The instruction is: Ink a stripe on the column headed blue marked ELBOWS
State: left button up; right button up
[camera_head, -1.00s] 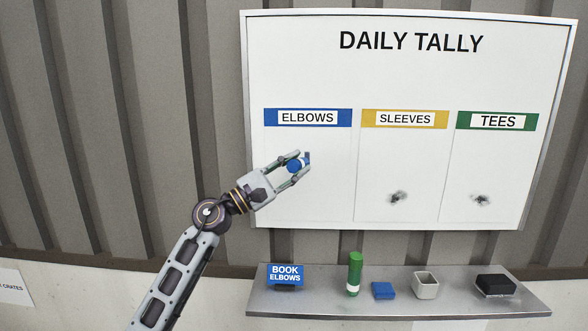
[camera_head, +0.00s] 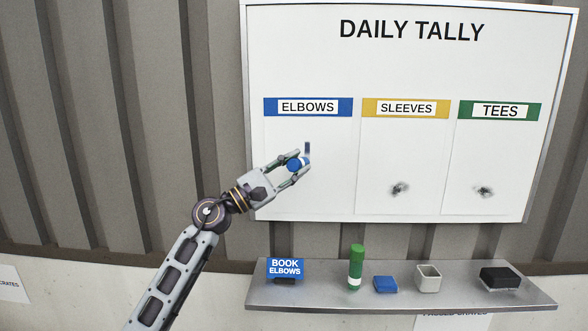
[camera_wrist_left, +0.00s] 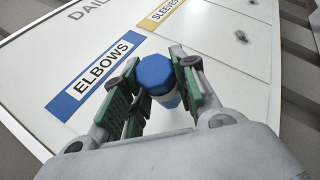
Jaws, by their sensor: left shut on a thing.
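The white board (camera_head: 410,60) headed DAILY TALLY has a blue ELBOWS header (camera_head: 308,107) over its left column. My left gripper (camera_head: 296,165) is in front of that column, below the header, shut on a blue marker (camera_head: 294,164). The blue marker also shows between the green finger pads in the left wrist view (camera_wrist_left: 156,75). The marker's tip is hidden, so contact with the board cannot be told. My right gripper is not in view.
A grey shelf (camera_head: 330,297) below the board holds a BOOK ELBOWS sign (camera_head: 285,268), a green marker (camera_head: 356,267), a blue block (camera_head: 385,284), a pale cup (camera_head: 428,278) and a black eraser-like block (camera_head: 500,278). Dark smudges (camera_head: 399,189) mark the SLEEVES and TEES columns.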

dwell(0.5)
pick_arm(q)
jog(key=shift+r+p, duration=0.5)
jog(key=shift+r, duration=0.95)
jog(key=shift+r, duration=0.1)
jog(key=shift+r+p, duration=0.6)
jog(key=shift+r, duration=0.8)
jog(key=shift+f, duration=0.1)
jog(key=shift+f+b, duration=1.25)
jog(key=shift+b, duration=0.35)
jog(key=shift+f+b, duration=0.25)
jog(key=shift+b, duration=0.05)
